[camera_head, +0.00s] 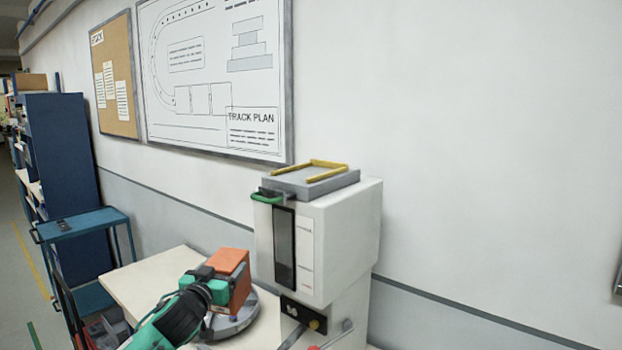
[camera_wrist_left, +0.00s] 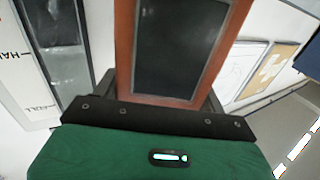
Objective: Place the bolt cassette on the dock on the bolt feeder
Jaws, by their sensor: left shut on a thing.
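The bolt cassette (camera_head: 231,266) is an orange-brown box. It is in the grip of my left gripper (camera_head: 217,288), which comes in from the lower left, in front of and left of the bolt feeder (camera_head: 340,235). In the left wrist view the cassette (camera_wrist_left: 125,45) rises from the jaws, with a dark window in its orange frame. The feeder is a tall white machine with a dark slot on its front. Its dock (camera_head: 315,181) is a grey plate on top with yellow rails and a green handle at the front left. The dock is empty. My right gripper is out of view.
A pale table (camera_head: 150,277) lies beside the feeder, with a round grey base (camera_head: 238,318) on it, partly hidden by my gripper. A blue trolley (camera_head: 82,225) and dark blue cabinet (camera_head: 62,150) stand at the left. Space above the dock is clear up to the wall.

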